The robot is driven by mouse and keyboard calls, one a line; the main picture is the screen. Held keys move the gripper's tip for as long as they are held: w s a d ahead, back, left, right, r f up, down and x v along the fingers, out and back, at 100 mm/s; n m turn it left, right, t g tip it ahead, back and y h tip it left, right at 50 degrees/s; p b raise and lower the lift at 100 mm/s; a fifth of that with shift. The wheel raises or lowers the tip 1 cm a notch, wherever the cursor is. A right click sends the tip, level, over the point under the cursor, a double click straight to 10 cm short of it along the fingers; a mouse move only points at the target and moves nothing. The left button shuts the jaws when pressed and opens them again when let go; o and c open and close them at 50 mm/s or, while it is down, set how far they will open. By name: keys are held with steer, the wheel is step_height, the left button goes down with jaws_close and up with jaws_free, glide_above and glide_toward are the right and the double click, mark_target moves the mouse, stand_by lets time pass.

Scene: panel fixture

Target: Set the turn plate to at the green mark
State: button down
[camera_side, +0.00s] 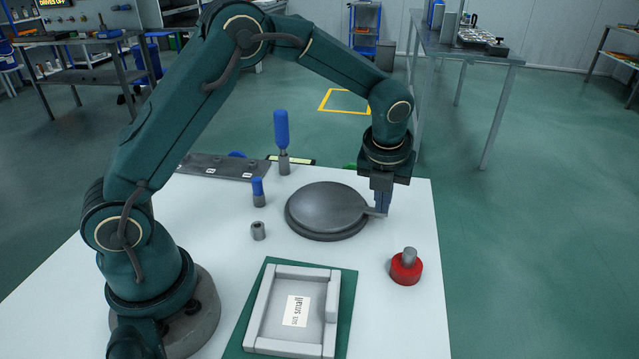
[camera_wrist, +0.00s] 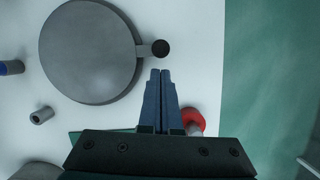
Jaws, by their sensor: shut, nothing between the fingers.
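The turn plate (camera_side: 325,207) is a round dark grey disc on the white table, with a short tab (camera_side: 375,211) pointing right. In the wrist view the plate (camera_wrist: 88,52) fills the upper left, and its tab ends in a dark round knob (camera_wrist: 160,48). My gripper (camera_side: 382,209) is shut and empty, pointing down at the tab's end. In the wrist view its fingertips (camera_wrist: 160,73) show just below the knob; I cannot tell whether they touch it. A small green patch (camera_side: 349,166) shows behind the plate, partly hidden by my wrist; I cannot tell whether it is the green mark.
A red round base with a grey peg (camera_side: 406,267) stands at front right. A grey-framed tray labelled "small" (camera_side: 333,340) lies in front. A small grey cylinder (camera_side: 258,231) and two blue-handled pieces (camera_side: 259,192) (camera_side: 282,140) stand left of the plate. A grey bar (camera_side: 222,166) lies behind.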

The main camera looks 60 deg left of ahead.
steer(key=shift+w+a, duration=0.25)
steer(key=shift+w, duration=0.05)
steer(key=shift+w+f, duration=0.1)
